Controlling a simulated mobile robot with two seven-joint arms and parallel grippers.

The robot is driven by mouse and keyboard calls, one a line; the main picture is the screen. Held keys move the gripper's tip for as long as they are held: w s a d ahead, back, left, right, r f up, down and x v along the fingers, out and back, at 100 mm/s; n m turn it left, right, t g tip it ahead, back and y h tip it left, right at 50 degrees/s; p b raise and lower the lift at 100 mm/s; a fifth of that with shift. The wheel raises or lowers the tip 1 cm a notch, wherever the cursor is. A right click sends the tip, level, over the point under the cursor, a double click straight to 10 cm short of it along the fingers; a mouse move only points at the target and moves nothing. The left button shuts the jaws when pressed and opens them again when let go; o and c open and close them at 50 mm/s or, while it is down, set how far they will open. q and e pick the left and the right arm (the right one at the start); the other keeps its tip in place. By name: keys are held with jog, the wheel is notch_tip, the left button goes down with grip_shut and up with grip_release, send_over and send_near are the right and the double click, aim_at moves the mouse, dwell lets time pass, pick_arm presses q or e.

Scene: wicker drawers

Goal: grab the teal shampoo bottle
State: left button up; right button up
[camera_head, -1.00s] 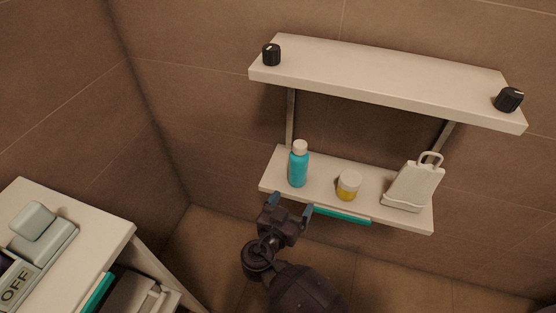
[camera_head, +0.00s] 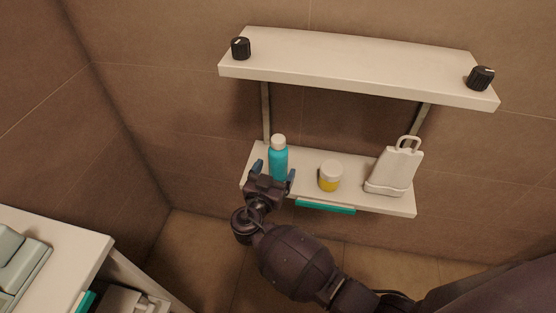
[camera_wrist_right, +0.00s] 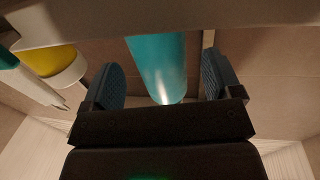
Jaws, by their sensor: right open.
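The teal shampoo bottle (camera_head: 278,160) with a white cap stands upright on the lower white shelf (camera_head: 348,199), near its left end. My right gripper (camera_head: 273,172) is open at the shelf's front, with one finger to each side of the bottle in the head view. In the right wrist view the bottle (camera_wrist_right: 160,65) shows between the two open fingers of the right gripper (camera_wrist_right: 160,85), with a gap on either side; its cap is out of that view. My left gripper is not in view.
A yellow jar with a white lid (camera_head: 330,176) stands right of the bottle. A white handled container (camera_head: 394,168) is farther right. The upper shelf (camera_head: 350,68) with two black knobs overhangs behind. A white cabinet (camera_head: 60,250) is at lower left.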

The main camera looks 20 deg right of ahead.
aim_at(275, 170)
jog(key=shift+x, duration=1.55)
jog(key=c, duration=1.4)
